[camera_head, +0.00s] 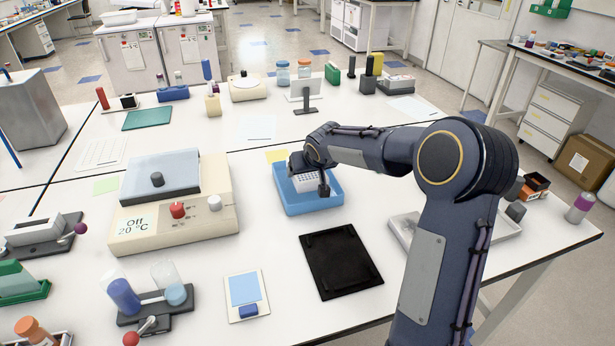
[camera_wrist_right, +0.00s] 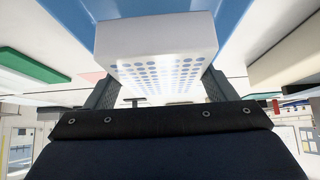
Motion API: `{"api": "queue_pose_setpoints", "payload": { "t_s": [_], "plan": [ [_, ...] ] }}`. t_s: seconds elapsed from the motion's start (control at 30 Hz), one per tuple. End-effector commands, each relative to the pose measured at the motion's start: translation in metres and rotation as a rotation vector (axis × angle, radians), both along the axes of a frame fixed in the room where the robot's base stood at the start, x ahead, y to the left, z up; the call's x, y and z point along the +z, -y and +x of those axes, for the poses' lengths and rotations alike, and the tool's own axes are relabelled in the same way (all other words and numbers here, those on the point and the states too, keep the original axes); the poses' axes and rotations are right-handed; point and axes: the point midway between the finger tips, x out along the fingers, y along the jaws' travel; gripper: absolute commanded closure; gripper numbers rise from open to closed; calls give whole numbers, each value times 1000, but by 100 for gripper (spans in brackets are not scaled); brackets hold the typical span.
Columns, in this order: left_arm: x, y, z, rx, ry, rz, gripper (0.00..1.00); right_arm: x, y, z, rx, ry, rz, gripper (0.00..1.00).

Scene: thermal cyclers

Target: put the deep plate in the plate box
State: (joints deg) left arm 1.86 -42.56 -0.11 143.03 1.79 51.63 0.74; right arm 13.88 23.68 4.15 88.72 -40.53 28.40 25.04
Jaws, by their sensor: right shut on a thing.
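The deep plate (camera_head: 309,182) is a white block with a grid of wells, in or just over the blue plate box (camera_head: 291,207). My right gripper (camera_head: 311,183) is shut on it. In the right wrist view the white plate (camera_wrist_right: 155,38) sits between the two dark fingers (camera_wrist_right: 158,88), with blue dots across its well face. The blue of the box (camera_wrist_right: 245,30) fills the top of that view. I cannot tell whether the plate touches the box floor. My left gripper is not in view.
A thermal cycler (camera_head: 165,228) reading "Off 20 °C" stands left of the box. A black mat (camera_head: 341,262) lies in front of the box, and a light tray (camera_head: 404,229) is right of it, partly behind my arm.

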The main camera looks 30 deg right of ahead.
Motion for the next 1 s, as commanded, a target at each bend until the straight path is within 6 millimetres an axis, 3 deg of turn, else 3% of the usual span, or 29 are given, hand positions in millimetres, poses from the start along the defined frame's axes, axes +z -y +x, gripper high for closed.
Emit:
{"api": "queue_pose_setpoints", "payload": {
  "t_s": [0.2, 0.4, 0.8, 0.83, 1.0],
  "plan": [
    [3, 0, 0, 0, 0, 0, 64, -12, 4, 9, -1, -1, -1, 51],
    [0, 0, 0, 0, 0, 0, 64, -40, 3, 9, 0, -1, 0, 51],
    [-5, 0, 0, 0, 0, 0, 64, -46, 3, 9, 0, 2, 0, 51],
    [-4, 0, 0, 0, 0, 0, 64, -45, 3, 9, -1, 1, 0, 20],
    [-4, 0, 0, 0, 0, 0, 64, -44, 3, 9, 0, 0, 0, 0]
  ]
}}
